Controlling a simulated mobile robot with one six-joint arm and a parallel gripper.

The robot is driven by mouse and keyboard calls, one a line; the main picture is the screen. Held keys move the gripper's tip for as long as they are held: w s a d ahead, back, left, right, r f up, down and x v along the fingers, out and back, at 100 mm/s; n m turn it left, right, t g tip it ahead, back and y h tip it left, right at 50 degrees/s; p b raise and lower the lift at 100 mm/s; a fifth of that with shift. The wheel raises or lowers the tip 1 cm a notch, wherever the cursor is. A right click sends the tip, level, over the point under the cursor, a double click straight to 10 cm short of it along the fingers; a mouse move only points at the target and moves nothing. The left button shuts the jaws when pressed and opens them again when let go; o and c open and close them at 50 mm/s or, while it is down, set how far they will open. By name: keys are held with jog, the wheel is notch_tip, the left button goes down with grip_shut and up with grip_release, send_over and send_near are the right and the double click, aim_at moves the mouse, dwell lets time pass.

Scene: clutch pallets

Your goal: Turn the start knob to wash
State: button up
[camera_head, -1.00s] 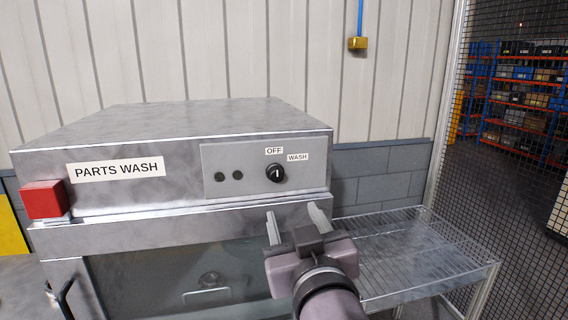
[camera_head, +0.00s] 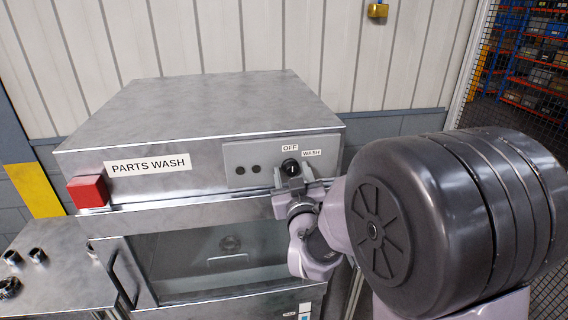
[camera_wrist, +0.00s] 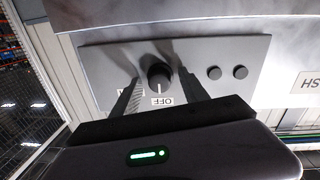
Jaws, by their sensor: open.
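The start knob (camera_head: 290,167) is a small black dial on the washer's grey control panel (camera_head: 240,155). The wrist view shows the panel upside down, with the knob (camera_wrist: 158,74) in it. Its white mark points to the OFF label (camera_wrist: 163,101). The WASH label (camera_head: 312,153) is beside it, mostly hidden behind a finger in the wrist view. My gripper (camera_head: 290,176) is open at the panel. In the wrist view its fingers (camera_wrist: 158,88) stand one on each side of the knob. I cannot tell whether they touch it.
A red button box (camera_head: 88,190) juts from the washer's left corner. Two dark round lights sit left of the knob. The washer's glass door (camera_head: 200,262) is below, with a dark handle (camera_head: 122,275). A bench with small dark parts stands at the left.

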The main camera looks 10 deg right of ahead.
jog(key=shift+w, duration=0.1)
jog(key=shift+c, duration=0.4)
grip_shut()
jog(key=shift+f+m+b, duration=0.15)
jog(key=shift+m+b, duration=0.15)
jog(key=shift+b, duration=0.6)
jog(key=m+b, duration=0.2)
jog(key=b, duration=0.2)
jog(key=shift+f+b, duration=0.2)
jog(key=shift+b, duration=0.15)
jog(key=m+b, duration=0.2)
jog(key=b, duration=0.3)
jog(key=shift+m, duration=0.3)
jog(key=m+b, duration=0.4)
jog(key=b, duration=0.4)
jog(key=shift+r+g, duration=0.1)
jog(key=shift+g, duration=0.2)
jog(key=m+b, duration=0.2)
jog(key=b, duration=0.1)
jog(key=shift+r+y, duration=0.15)
jog(key=shift+y, duration=0.15)
jog(key=shift+m, duration=0.3)
